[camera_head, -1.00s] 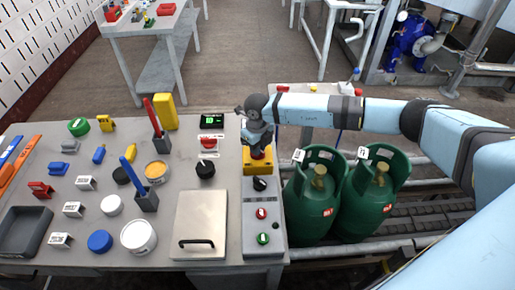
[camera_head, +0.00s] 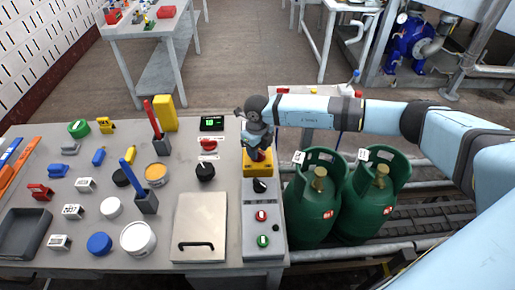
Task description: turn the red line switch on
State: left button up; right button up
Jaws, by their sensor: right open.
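A red lever (camera_head: 151,115) stands in a dark grey base (camera_head: 160,145) on the worktable, tilted to the left. A similar blue lever (camera_head: 128,171) stands in its own grey base (camera_head: 146,201) nearer the front. My right gripper (camera_head: 258,152) is open and points down over a yellow box (camera_head: 257,168) at the table's right side. It partly hides a red button on top of that box. The red lever is well to the left of this gripper, apart from it. My left gripper is out of view.
Below the yellow box is a grey panel (camera_head: 263,226) with a black knob, a red switch and a green switch. Two green gas cylinders (camera_head: 313,200) stand on the conveyor at right. Small parts and tins crowd the table's left half.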

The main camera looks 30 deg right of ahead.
notch_tip(320, 180, up, 14)
jog(key=b, duration=0.1)
jog(key=shift+f, duration=0.15)
dwell(0.6)
